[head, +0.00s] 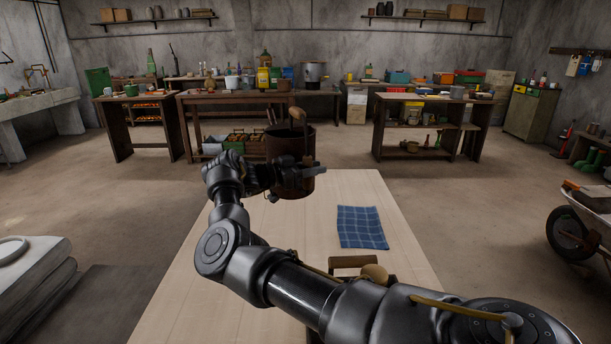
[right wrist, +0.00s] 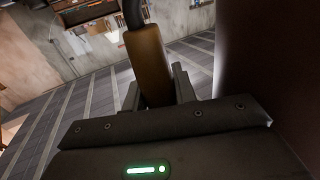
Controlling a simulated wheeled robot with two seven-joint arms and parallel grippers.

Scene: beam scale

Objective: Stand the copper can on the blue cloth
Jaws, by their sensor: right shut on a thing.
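The copper can (head: 285,148), a dark brown open vessel with a wooden handle, is upright near the far end of the table. My right gripper (head: 309,170) is at the can's near side, shut on its handle. In the right wrist view the brown handle grip (right wrist: 147,62) stands between the fingers, and the can's dark side (right wrist: 268,60) fills the right. Whether the can's base touches the table is unclear. The blue checked cloth (head: 362,228) lies flat on the table, right of and nearer than the can, with nothing on it. My left gripper is out of view.
A wooden piece (head: 355,262) and a tan rounded thing (head: 374,273) stand near the front, partly behind my right arm. Workbenches with clutter line the back; a wheelbarrow (head: 590,215) stands right.

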